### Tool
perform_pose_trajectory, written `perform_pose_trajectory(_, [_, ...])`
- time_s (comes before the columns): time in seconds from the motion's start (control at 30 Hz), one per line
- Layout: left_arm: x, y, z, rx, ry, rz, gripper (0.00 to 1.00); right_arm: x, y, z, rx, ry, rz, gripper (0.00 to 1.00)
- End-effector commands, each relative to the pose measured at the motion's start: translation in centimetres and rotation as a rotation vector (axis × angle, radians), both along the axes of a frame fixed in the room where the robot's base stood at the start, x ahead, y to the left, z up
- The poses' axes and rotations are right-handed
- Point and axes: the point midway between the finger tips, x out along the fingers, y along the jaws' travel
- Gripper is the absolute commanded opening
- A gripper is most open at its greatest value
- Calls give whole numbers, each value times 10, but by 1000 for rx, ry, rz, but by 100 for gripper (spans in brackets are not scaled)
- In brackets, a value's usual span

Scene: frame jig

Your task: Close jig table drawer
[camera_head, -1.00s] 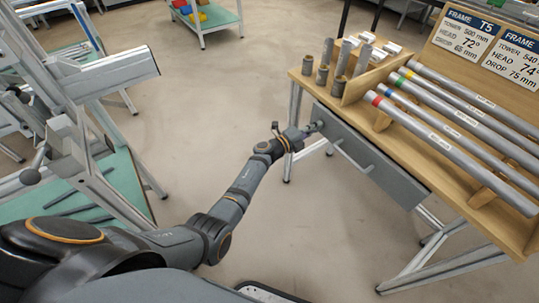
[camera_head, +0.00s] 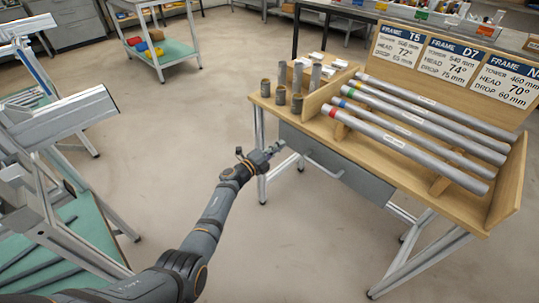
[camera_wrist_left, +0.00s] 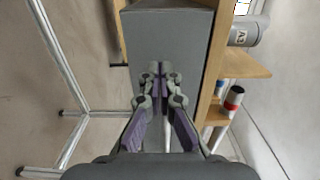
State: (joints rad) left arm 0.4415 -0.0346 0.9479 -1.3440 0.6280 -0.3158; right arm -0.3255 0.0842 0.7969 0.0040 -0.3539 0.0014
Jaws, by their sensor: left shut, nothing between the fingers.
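The jig table (camera_head: 262,104) is a wooden-topped bench on metal legs. Its grey drawer (camera_head: 362,182) lies under the front edge of the top, with a pale bar handle (camera_head: 325,168) on its front. I cannot tell whether the drawer stands out from the frame. My left gripper (camera_head: 279,148) is at the drawer's left end, shut and empty. In the left wrist view its fingertips (camera_wrist_left: 161,68) lie over the grey drawer panel (camera_wrist_left: 168,35); contact is unclear. My right gripper is out of view.
Several grey tubes (camera_head: 425,125) with coloured bands lie on the table top. Short cylinders stand at its left end. A metal frame (camera_head: 65,120) stands at the left and a cart (camera_head: 165,55) behind. The floor between is clear.

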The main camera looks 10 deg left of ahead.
Motion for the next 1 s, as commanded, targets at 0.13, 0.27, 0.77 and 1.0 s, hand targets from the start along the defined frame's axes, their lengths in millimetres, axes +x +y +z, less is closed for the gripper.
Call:
perform_pose_trajectory(0.13, [-34, 26, 2, 3, 3, 1, 0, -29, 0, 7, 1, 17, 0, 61])
perform_pose_trajectory(0.27, [-58, 44, 0, 2, 4, 0, 0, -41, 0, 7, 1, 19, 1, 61])
perform_pose_trajectory(0.77, [-83, 61, -1, 0, 2, -1, 0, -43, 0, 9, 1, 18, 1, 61])
perform_pose_trajectory(1.0, [-96, 82, -53, -126, 151, 117, 0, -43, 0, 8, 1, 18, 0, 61])
